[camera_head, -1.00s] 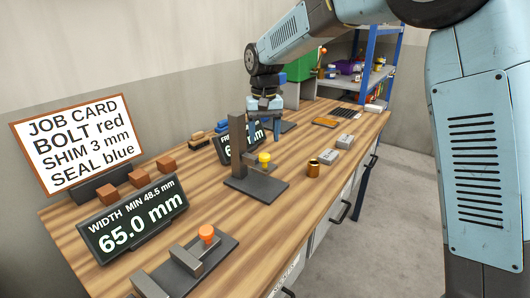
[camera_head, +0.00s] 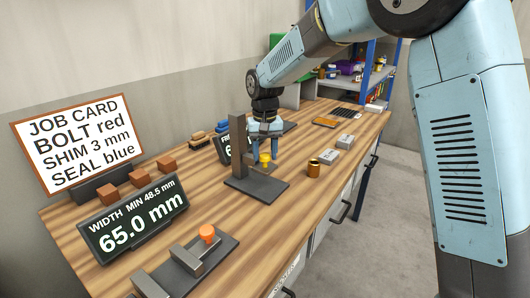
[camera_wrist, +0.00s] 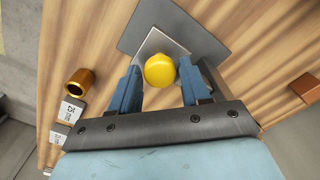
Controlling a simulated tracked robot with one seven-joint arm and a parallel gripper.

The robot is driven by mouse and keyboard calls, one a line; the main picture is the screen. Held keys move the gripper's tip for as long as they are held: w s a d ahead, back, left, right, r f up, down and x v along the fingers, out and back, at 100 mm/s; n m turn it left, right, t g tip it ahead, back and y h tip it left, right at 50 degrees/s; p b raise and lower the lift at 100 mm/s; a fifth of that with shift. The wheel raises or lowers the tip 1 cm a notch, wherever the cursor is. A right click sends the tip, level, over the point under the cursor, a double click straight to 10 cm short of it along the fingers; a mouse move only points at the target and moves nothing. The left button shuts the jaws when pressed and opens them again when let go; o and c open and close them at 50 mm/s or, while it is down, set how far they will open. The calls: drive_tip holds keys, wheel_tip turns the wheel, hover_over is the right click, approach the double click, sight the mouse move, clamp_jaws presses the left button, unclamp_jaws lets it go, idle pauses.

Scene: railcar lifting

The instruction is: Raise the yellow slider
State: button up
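The yellow slider (camera_head: 265,158) is a yellow knob on a dark gauge stand (camera_head: 238,150) with an upright post and a flat base. In the wrist view the yellow knob (camera_wrist: 160,70) lies between the two blue fingers. My gripper (camera_head: 265,150) is at the knob, pointing down. In the wrist view my gripper (camera_wrist: 157,88) is open, with a gap on each side of the knob. The display behind the post is partly hidden by the post and my gripper.
A brass cylinder (camera_head: 313,170) and two grey blocks (camera_head: 329,156) stand right of the gauge stand. An orange-knobbed gauge (camera_head: 207,234) and a 65.0 mm display (camera_head: 135,215) are at the front left. A job card (camera_head: 77,140) stands at the wall.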

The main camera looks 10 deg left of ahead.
sight(265, 155)
clamp_jaws()
drive_tip(key=shift+r, duration=3.05)
drive_tip(key=shift+o, duration=1.8)
unclamp_jaws()
wheel_tip(265, 155, up, 14)
drive_tip(key=shift+f, duration=0.2)
